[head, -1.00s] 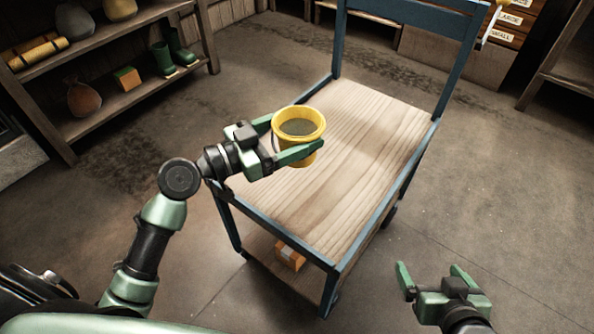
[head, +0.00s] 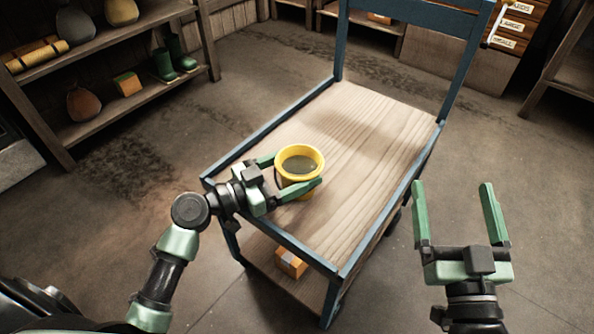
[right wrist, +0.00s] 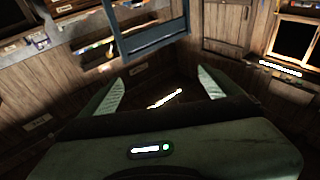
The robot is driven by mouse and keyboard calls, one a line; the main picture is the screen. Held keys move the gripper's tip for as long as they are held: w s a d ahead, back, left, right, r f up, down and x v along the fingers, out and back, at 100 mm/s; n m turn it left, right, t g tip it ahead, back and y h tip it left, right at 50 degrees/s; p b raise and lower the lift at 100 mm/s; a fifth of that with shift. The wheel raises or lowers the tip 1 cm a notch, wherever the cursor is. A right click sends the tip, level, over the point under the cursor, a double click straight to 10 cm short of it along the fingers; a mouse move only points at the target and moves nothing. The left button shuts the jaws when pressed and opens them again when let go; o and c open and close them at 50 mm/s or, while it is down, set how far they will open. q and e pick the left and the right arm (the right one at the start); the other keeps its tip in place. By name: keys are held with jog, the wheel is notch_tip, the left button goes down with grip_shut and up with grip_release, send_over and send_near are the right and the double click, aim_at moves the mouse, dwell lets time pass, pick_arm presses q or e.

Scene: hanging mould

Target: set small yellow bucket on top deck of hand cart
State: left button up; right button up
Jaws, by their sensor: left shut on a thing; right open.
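A small yellow bucket (head: 299,161) is upright between the fingers of my left gripper (head: 292,178), which is shut on it. The bucket is over the wooden top deck (head: 363,150) of the blue-framed hand cart, near its left side. I cannot tell whether the bucket's base touches the deck. My right gripper (head: 462,215) is open and empty, to the right of the cart. Its two fingers also show in the right wrist view (right wrist: 160,90), with nothing between them. The cart's blue handle frame (right wrist: 152,38) shows above them there.
The top deck is otherwise clear. A small orange box (head: 290,262) sits on the cart's lower deck. A shelf (head: 135,98) with boots, pots and rolls stands at the left. Drawers (head: 507,35) are at the back right. The floor right of the cart is open.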

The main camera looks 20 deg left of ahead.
pick_arm(q)
jog(key=shift+f, duration=0.1)
pick_arm(e)
jog(key=shift+s+r+t, duration=0.1)
jog(key=shift+r+t, duration=0.2)
jog(key=shift+r, duration=0.05)
jog(key=shift+r, duration=0.1)
pick_arm(q)
jog(key=shift+f, duration=0.1)
pick_arm(e)
jog(key=shift+s+r, duration=0.1)
jog(key=shift+r, duration=0.25)
pick_arm(q)
jog(key=o, duration=1.8)
pick_arm(e)
jog(key=shift+r+t, duration=0.1)
jog(key=shift+t, duration=0.2)
jog(key=shift+a, duration=0.1)
